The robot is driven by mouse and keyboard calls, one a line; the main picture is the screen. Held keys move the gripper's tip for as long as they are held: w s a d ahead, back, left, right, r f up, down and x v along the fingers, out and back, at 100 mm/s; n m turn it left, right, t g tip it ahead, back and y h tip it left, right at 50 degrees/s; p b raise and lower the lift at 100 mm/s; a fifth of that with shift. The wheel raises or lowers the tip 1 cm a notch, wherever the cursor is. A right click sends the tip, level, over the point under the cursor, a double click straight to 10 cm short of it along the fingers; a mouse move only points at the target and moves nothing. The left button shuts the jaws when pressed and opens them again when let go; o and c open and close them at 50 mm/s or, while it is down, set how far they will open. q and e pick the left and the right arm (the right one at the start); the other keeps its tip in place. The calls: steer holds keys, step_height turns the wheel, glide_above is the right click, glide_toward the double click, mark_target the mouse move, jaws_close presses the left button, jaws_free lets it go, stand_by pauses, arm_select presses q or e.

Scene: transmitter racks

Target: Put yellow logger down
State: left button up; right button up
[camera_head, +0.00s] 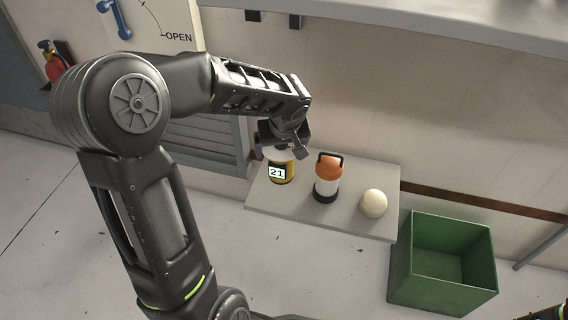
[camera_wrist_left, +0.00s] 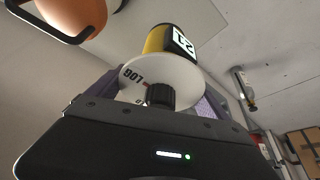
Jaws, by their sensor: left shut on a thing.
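The yellow logger (camera_head: 283,177) has a yellow body, a white top and a label reading 21. It is at the left part of a small grey shelf (camera_head: 340,226). My left gripper (camera_head: 284,148) comes down over its top and is shut on it. In the left wrist view the logger (camera_wrist_left: 158,40) shows its white round top and a dark knob between my gripper's purple fingers (camera_wrist_left: 160,97). I cannot tell whether its base touches the shelf.
An orange and white lantern (camera_head: 327,178) stands on the shelf right of the logger, with a cream dome (camera_head: 373,204) further right. A green open crate (camera_head: 442,297) is right of the shelf. The wall is close behind. A little free shelf lies in front.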

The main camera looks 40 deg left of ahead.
arm_select(q)
steer(key=shift+r, duration=0.1)
steer(key=shift+f+b, duration=0.9)
steer(key=shift+f, duration=1.6)
steer(key=shift+f, duration=0.15)
steer(key=o, duration=1.7)
steer(key=shift+r, duration=0.25)
steer(key=p+v, duration=0.3)
steer(key=v, duration=0.8)
steer(key=shift+s+d+r+p, duration=0.15)
steer(key=shift+s+r+p, duration=0.05)
steer(key=shift+r+p, duration=0.15)
